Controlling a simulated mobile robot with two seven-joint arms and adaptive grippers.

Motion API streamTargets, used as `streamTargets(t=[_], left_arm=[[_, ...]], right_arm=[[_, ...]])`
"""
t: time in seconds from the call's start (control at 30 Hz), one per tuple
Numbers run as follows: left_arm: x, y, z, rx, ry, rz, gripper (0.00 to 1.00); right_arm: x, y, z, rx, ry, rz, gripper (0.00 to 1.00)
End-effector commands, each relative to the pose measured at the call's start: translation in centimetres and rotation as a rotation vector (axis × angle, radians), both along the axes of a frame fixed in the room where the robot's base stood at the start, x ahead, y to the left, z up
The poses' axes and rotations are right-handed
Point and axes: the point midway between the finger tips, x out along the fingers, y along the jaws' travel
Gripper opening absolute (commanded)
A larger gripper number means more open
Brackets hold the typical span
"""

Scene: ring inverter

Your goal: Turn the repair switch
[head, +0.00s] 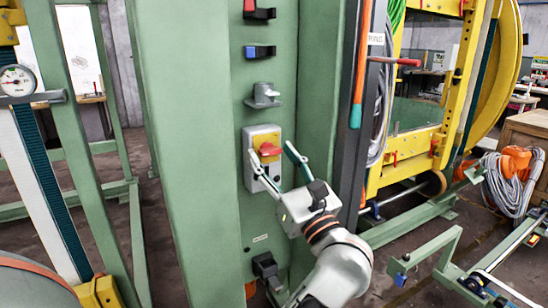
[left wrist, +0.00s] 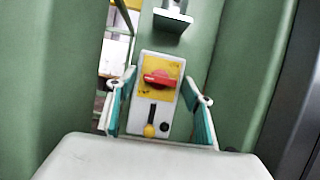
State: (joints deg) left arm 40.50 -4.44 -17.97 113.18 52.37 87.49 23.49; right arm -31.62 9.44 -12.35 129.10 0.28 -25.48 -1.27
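The repair switch is a red rotary handle (head: 270,149) on a yellow plate, on a grey box (head: 248,180) fixed to the green column. In the left wrist view the red handle (left wrist: 160,80) lies nearly horizontal on the yellow plate (left wrist: 151,64). Below it are a yellow-tipped lever (left wrist: 150,130) and a dark round button (left wrist: 164,127). My left gripper (head: 269,150) is open and empty, pointing at the box. In the left wrist view its fingers (left wrist: 161,91) appear on either side of the box. I cannot tell whether they touch it. My right gripper is not in view.
On the column above are a grey bracket (head: 263,95), a blue-black part (head: 260,52) and a red-black part (head: 260,11). A dark fitting (head: 266,266) sits below. Green column walls flank the box. Cables and a yellow frame (head: 415,155) stand to the right.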

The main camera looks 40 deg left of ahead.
Motion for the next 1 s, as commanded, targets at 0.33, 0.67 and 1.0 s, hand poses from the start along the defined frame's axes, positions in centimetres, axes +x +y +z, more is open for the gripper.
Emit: streamTargets(t=[0.33,0.67,1.0], left_arm=[[-0.5,-1.3,-0.5,0.002,0.001,-0.001,0.51],[-2.2,-5.5,-2.5,-0.001,0.002,-0.002,0.51],[-2.7,-6.5,-2.8,0.001,0.0,0.0,0.51]], right_arm=[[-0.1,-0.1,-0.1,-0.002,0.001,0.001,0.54],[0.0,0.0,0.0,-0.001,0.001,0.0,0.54],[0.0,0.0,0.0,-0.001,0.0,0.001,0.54]])
